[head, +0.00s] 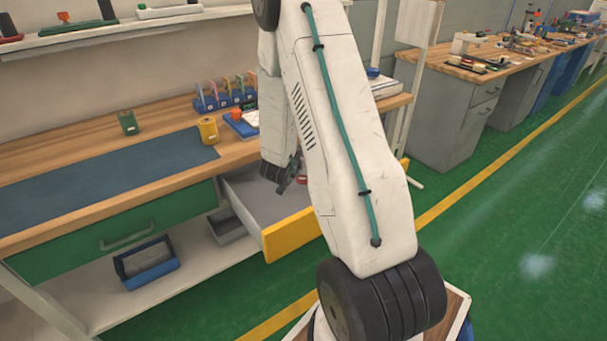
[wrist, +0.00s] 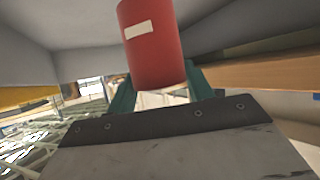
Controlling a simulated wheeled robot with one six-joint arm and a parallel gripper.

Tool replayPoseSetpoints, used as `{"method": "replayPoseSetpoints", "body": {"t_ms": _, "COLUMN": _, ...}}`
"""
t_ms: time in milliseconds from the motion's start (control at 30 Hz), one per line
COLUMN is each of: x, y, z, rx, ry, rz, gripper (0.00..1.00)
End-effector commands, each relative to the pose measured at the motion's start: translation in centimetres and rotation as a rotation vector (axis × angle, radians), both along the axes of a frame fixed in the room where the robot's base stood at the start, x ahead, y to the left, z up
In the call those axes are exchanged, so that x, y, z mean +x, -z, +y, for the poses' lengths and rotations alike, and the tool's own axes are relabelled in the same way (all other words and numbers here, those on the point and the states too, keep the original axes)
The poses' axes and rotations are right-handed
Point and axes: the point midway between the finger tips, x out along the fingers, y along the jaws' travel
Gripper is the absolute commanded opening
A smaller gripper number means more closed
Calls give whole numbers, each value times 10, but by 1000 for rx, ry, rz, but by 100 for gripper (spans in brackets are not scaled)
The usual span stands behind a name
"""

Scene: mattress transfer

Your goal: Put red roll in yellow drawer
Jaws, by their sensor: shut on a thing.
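The red roll (wrist: 155,45) is a red cylinder with a pale label, large in the wrist view. My gripper (wrist: 160,95) is shut on it, with a teal finger on each side of its lower end. In the head view a small red bit of the roll (head: 301,179) shows beside my gripper (head: 287,183), over the open drawer. The rest is hidden by my arm. The drawer has a yellow front (head: 288,234) and a grey inside (head: 248,196) and is pulled out. Whether the roll touches the drawer floor cannot be told.
A closed green drawer (head: 110,238) is to the left. The wooden bench (head: 170,155) above bears a blue mat (head: 90,190), a yellow roll (head: 208,130), a green roll (head: 128,122) and a blue rack (head: 225,99). A blue bin (head: 147,263) stands on the lower shelf.

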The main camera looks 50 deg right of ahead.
Motion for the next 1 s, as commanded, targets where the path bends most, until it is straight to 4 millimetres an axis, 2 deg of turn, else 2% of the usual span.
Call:
{"method": "replayPoseSetpoints", "body": {"t_ms": 300, "x": 0, "y": 40, "z": 0, "rx": 0, "ry": 0, "rz": 0, "gripper": 21}}
{"method": "replayPoseSetpoints", "body": {"t_ms": 733, "x": 0, "y": 47, "z": 0, "rx": -1, "ry": 0, "rz": 0, "gripper": 21}}
{"method": "replayPoseSetpoints", "body": {"t_ms": 767, "x": 0, "y": 47, "z": 0, "rx": -1, "ry": 0, "rz": 0, "gripper": 57}}
{"method": "replayPoseSetpoints", "body": {"t_ms": 800, "x": 0, "y": 46, "z": 0, "rx": -1, "ry": 0, "rz": 0, "gripper": 68}}
{"method": "replayPoseSetpoints", "body": {"t_ms": 833, "x": 0, "y": 46, "z": 0, "rx": -1, "ry": 0, "rz": 0, "gripper": 73}}
{"method": "replayPoseSetpoints", "body": {"t_ms": 1000, "x": 0, "y": 46, "z": 0, "rx": -1, "ry": 0, "rz": 0, "gripper": 73}}
